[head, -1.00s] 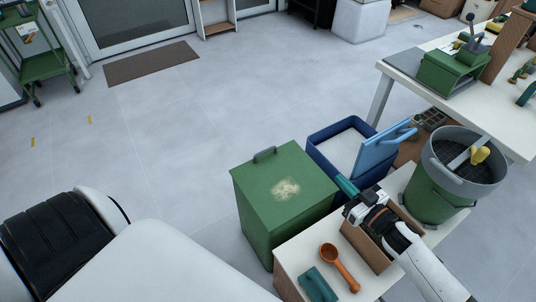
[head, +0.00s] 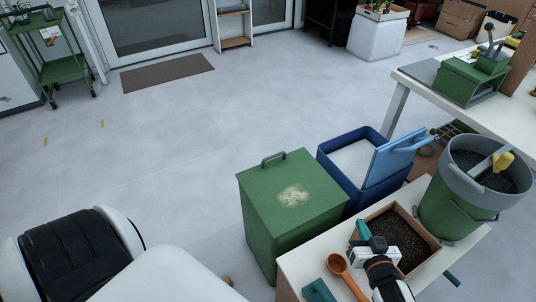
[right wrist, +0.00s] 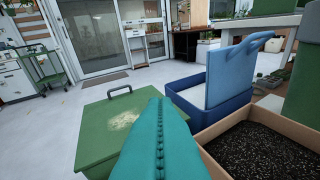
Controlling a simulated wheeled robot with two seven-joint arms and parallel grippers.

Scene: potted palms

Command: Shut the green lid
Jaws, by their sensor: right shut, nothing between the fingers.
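The green lid (head: 291,192) lies flat on top of the green bin (head: 267,243), with a grey handle at its far edge and a pale, sandy patch on top. I see no gap between lid and bin. The lid also shows in the right wrist view (right wrist: 96,128). My right gripper (head: 362,230) has teal fingers, shut and empty, beside the left edge of the soil box and apart from the lid. In the right wrist view its fingers (right wrist: 158,115) cover the lid's right part. My left gripper is not in view.
A blue bin (head: 336,185) with its light-blue lid (head: 392,161) raised stands right of the green bin. A soil box (head: 400,240), an orange scoop (head: 338,264) and a green bucket (head: 450,208) are on the near white table. The floor to the left is clear.

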